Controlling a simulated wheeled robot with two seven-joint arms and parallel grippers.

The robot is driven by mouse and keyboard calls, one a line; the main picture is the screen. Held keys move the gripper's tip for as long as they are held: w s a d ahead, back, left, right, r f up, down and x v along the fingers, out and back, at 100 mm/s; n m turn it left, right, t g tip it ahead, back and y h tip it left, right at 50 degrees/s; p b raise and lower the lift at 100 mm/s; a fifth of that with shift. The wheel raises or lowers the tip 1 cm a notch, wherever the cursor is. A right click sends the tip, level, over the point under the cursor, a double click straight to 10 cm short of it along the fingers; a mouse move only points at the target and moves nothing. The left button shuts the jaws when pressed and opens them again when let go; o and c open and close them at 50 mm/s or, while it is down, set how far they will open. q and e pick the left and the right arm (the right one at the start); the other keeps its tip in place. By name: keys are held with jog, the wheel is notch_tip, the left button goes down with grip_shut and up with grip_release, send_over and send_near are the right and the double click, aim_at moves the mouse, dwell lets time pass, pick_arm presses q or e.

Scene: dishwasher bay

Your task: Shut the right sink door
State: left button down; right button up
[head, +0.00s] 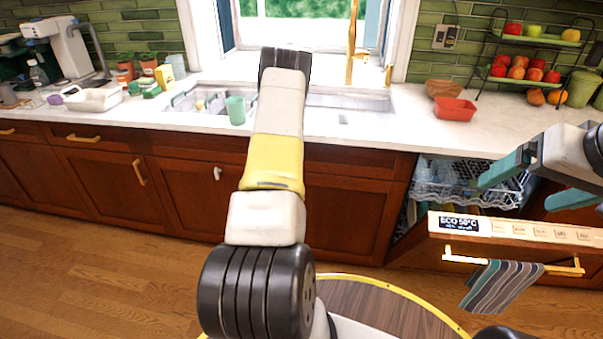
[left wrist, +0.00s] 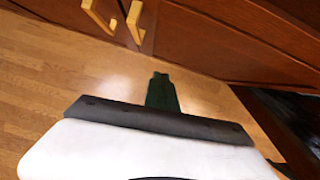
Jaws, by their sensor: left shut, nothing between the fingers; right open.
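The right sink door (head: 345,215) is a dark red-brown panel under the sink, partly hidden behind my left arm in the head view. It looks flush or nearly flush with the front; I cannot tell whether a small gap is left. In the left wrist view the door (left wrist: 215,35) fills the upper right, with a gold handle (left wrist: 135,20) near its left edge. My left gripper (left wrist: 162,90) is shut and empty, over the floor in front of the cabinets; it is hidden in the head view. My right gripper (head: 513,194) is open and empty above the dishwasher door.
The dishwasher door (head: 515,228) is open at the right, with a striped towel (head: 502,285) on its handle and a rack (head: 465,185) behind. The left sink door (head: 190,195) looks shut. A green cup (head: 236,110) stands by the sink. The wooden floor (head: 110,270) at left is clear.

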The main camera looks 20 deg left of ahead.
pick_arm(q)
jog(key=v, duration=0.8)
jog(key=shift+r, duration=0.25)
